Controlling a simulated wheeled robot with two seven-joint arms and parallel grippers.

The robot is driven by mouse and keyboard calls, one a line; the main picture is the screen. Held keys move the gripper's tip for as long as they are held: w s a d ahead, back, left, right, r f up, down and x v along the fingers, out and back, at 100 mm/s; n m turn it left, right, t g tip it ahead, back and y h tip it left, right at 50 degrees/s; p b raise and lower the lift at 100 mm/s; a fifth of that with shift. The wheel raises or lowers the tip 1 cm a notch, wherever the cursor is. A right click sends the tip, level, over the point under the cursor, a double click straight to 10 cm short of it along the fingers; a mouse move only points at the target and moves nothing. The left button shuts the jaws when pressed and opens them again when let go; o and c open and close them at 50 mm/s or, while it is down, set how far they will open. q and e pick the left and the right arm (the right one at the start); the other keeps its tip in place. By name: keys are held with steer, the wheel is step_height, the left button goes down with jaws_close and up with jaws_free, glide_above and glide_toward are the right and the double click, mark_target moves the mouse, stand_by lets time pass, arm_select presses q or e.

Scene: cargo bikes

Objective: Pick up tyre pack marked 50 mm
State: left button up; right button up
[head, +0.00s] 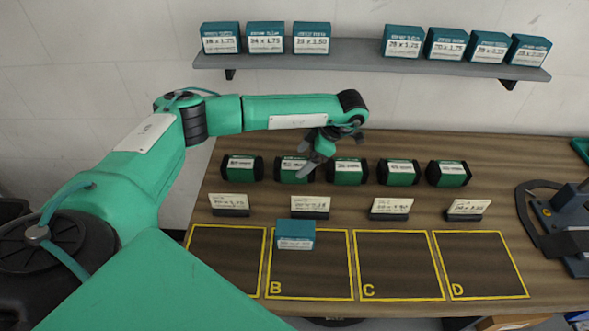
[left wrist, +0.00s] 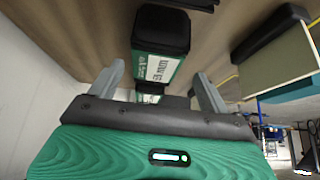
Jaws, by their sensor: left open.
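Several green tyre packs with black ends lie in a row on the bench: a far-left one (head: 242,168), a second (head: 293,169), a middle one (head: 348,171), a fourth (head: 398,172) and a far-right one (head: 448,173). Their white labels are too small to read, so I cannot tell which is marked 50 mm. My left gripper (head: 317,158) is open above the row, between the second and middle packs. In the left wrist view a green pack (left wrist: 158,62) with a black end shows beyond the open fingers of the gripper (left wrist: 160,85), its label unreadable. My right gripper is out of view.
A shelf (head: 370,66) above holds several teal boxes. Label cards such as this one (head: 310,206) stand before yellow-framed areas, including B, C and D (head: 475,270). A teal box (head: 295,235) lies in B. A dark stand (head: 560,220) is at right.

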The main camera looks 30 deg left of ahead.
mark_target(296, 163)
arm_select(q)
steer(key=shift+s+a+f, duration=0.25)
steer(key=shift+f, duration=0.2)
steer(key=shift+s+a+f, duration=0.1)
steer(key=shift+a+f, duration=0.1)
steer(key=shift+f, duration=0.1)
steer(key=x, duration=0.3)
steer(key=shift+a+f+p, duration=0.15)
steer(key=shift+a+p, duration=0.2)
steer(key=shift+a+f, duration=0.3)
steer(key=shift+f, duration=0.2)
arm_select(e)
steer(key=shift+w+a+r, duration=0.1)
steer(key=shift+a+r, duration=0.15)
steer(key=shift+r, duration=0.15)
arm_select(q)
steer(key=shift+c, duration=0.2)
steer(key=c, duration=1.1)
steer(key=shift+c, duration=1.2)
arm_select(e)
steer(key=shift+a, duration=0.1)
